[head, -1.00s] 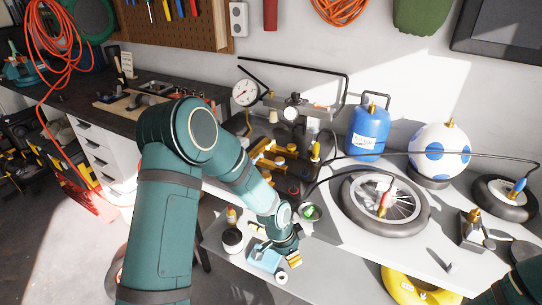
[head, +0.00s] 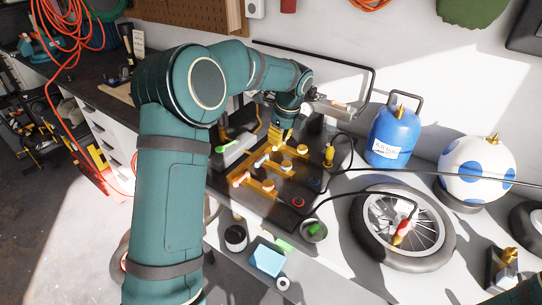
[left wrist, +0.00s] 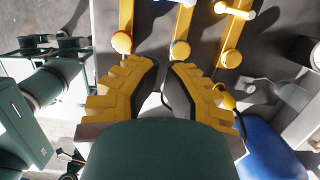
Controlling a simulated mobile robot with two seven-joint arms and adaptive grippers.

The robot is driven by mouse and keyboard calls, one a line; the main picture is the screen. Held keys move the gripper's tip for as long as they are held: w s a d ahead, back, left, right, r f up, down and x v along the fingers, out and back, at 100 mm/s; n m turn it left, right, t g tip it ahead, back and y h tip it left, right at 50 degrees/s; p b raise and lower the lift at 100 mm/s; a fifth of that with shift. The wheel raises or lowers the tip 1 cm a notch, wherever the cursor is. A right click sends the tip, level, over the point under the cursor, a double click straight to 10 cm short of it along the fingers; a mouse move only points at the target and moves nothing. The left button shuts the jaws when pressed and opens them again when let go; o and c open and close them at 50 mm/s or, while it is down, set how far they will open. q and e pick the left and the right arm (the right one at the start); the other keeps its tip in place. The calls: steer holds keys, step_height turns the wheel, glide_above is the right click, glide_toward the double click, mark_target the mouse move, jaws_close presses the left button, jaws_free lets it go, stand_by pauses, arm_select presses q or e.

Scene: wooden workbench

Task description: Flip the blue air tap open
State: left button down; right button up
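My left gripper (head: 283,132) hangs over the back end of the yellow pipe manifold (head: 268,185) on the dark board. In the left wrist view its yellow fingers (left wrist: 162,68) have their tips close together with nothing between them. The manifold's several branches end in round orange knobs, apart from the fingertips. Pale tap handles stand on the branches: a light blue one (head: 262,161) and a whitish one (head: 240,178). Pale handles also show at the top of the left wrist view (left wrist: 221,9), partly cut off.
A green handle (head: 226,147) is left of the manifold. A blue tank (head: 393,135), a spotted ball (head: 477,168) and a wheel (head: 373,238) stand to the right. Hoses cross the bench. A light blue block (head: 267,260) and a dark pot (head: 235,238) are in front.

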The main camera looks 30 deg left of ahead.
mark_target(262, 161)
arm_select(q)
steer(key=f+b, duration=0.1)
steer(key=f, duration=0.2)
steer(key=a+f+b, duration=0.1)
steer(key=f, duration=0.3)
steer(key=a+f, duration=0.1)
steer(key=f, duration=0.2)
steer(key=shift+s+f+b, duration=0.1)
steer(key=shift+f+b, duration=0.1)
steer(key=shift+b, duration=0.2)
steer(key=shift+a+f, duration=0.25)
steer(key=shift+a, duration=0.3)
steer(key=shift+a+f, duration=0.25)
steer(key=shift+a, duration=0.25)
steer(key=shift+a+f+b, duration=0.3)
steer(key=shift+a+b, duration=0.05)
steer(key=shift+a, duration=0.2)
steer(key=shift+a+r, duration=0.1)
steer(key=shift+a+m+p, duration=0.1)
steer(key=shift+m+p, duration=0.3)
steer(key=shift+p, duration=0.05)
steer(key=shift+a+m+p, duration=0.2)
steer(key=shift+m+p, duration=0.3)
steer(key=shift+p, duration=0.05)
